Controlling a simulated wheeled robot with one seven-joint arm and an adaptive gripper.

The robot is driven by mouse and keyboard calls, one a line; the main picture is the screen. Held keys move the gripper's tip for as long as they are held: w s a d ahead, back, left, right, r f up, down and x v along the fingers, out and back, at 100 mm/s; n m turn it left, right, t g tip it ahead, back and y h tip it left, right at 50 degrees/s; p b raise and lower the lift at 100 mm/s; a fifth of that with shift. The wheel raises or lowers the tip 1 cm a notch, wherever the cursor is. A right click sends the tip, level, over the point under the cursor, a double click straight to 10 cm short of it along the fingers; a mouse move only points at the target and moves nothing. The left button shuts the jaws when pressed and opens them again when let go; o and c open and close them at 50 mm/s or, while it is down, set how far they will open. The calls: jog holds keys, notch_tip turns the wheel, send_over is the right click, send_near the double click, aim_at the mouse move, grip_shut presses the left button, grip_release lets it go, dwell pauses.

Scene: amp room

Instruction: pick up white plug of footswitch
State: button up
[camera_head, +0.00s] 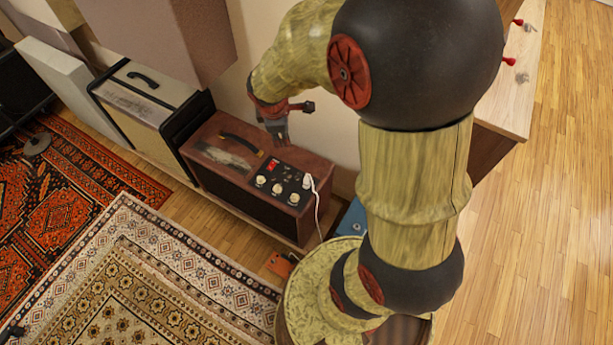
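A white plug (307,181) stands upright at the right end of the control panel on a brown wooden amp (212,178). A small orange box (280,264), perhaps the footswitch, lies on the floor in front of the amp. My gripper (279,139) points down over the back part of the amp's top, left of and behind the plug and apart from it. Its fingers are small and dark here, so I cannot tell if they are open.
The panel has several cream knobs (261,181) and a red switch (272,164) near the plug. A black handle (241,144) rises from the amp's top. A cream amp (145,92) stands to the left. A wooden cabinet (511,98) is at the right. Patterned rugs (150,270) cover the floor in front.

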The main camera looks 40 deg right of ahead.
aim_at(306, 177)
jog(key=s+d+f+n+p, duration=0.1)
jog(key=d+f+n, duration=0.1)
jog(key=f, duration=0.7)
jog(key=d+f+n+g+p, duration=0.1)
jog(key=d+f+n, duration=0.1)
jog(key=f+n, duration=0.3)
jog(key=s+d+f+n+g+y+p, duration=0.1)
jog(key=f+n, duration=0.3)
jog(key=f, duration=0.9)
jog(key=shift+s+d+p, duration=0.3)
jog(key=shift+d+p, duration=0.3)
jog(key=shift+d, duration=0.05)
jog(key=f+b, duration=0.2)
jog(key=f, duration=0.1)
jog(key=d+f+b, duration=0.1)
jog(key=f, duration=0.1)
jog(key=shift+w, duration=0.3)
jog(key=shift+c, duration=1.4)
grip_shut()
